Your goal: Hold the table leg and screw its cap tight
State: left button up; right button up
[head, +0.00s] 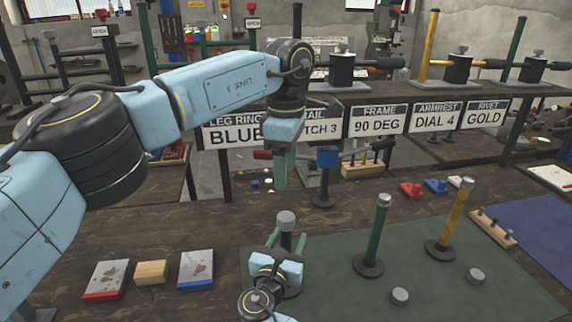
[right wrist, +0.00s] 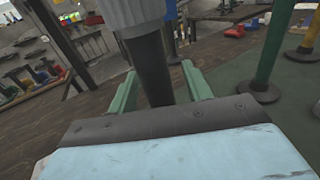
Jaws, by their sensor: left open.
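A dark upright table leg (right wrist: 152,68) with a grey cap (head: 286,218) on top stands at the near middle of the bench. In the right wrist view its cap (right wrist: 130,12) is cut off by the top edge. My right gripper (head: 284,242) is around the leg below the cap, one green finger on each side. In the right wrist view, narrow gaps show between fingers and leg, so it looks open. My left gripper (head: 282,168) points down above and behind the cap, open and empty, its fingers seen nearly edge-on.
A green leg (head: 376,232) and a yellow leg (head: 453,215), both capped, stand to the right on the green mat (head: 335,285). Loose grey caps (head: 400,295) lie near them. Signs (head: 379,121) hang behind.

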jog(key=p+v, duration=0.1)
jog(key=v, duration=1.2)
jog(key=shift+s, duration=0.25)
jog(key=shift+a, duration=0.1)
